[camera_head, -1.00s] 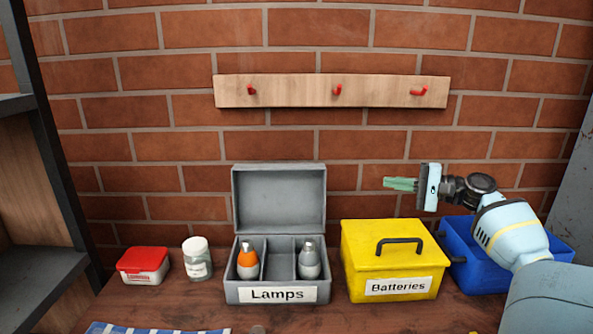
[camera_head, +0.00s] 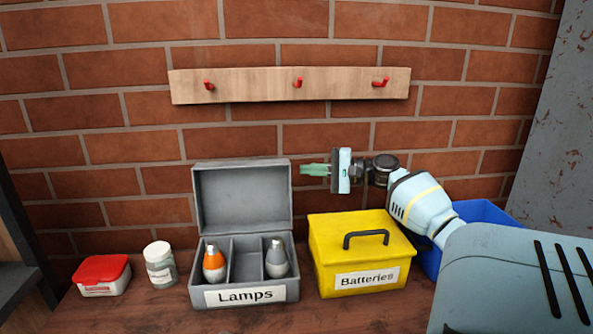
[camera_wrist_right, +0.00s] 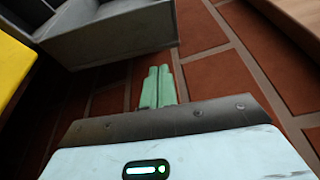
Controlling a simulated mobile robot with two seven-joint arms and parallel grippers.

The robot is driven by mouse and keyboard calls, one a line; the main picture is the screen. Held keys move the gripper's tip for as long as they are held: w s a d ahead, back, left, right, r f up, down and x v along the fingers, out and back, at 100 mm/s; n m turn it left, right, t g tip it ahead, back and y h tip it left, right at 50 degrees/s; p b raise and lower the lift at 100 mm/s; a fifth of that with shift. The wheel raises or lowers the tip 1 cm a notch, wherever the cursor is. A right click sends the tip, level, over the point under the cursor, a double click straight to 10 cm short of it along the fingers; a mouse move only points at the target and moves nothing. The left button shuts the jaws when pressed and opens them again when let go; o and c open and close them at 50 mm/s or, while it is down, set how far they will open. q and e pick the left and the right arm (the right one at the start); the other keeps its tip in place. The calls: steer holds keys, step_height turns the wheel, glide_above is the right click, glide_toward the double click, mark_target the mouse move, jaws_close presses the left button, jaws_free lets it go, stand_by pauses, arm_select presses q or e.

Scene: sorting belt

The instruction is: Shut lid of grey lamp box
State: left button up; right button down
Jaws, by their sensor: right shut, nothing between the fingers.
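The grey lamp box (camera_head: 245,294) labelled "Lamps" stands on the table with its lid (camera_head: 243,198) open and upright at the back. Inside, an orange-and-white lamp (camera_head: 214,264) sits in the left compartment and a grey lamp (camera_head: 276,259) in the right one; the middle compartment is empty. My right gripper (camera_head: 314,169) is shut and empty, with green fingers pointing left, just right of the lid's upper right edge and apart from it. In the right wrist view the fingers (camera_wrist_right: 158,88) show together, near the grey lid (camera_wrist_right: 115,35). My left gripper is not in view.
A yellow box (camera_head: 362,250) labelled "Batteries", with a black handle, stands right of the lamp box under my right arm. A blue bin (camera_head: 484,212) is behind it. A white jar (camera_head: 160,264) and a red-lidded tub (camera_head: 102,275) stand left. A hook rail (camera_head: 290,86) is on the brick wall.

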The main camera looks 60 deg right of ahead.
steer(key=shift+x, duration=1.85)
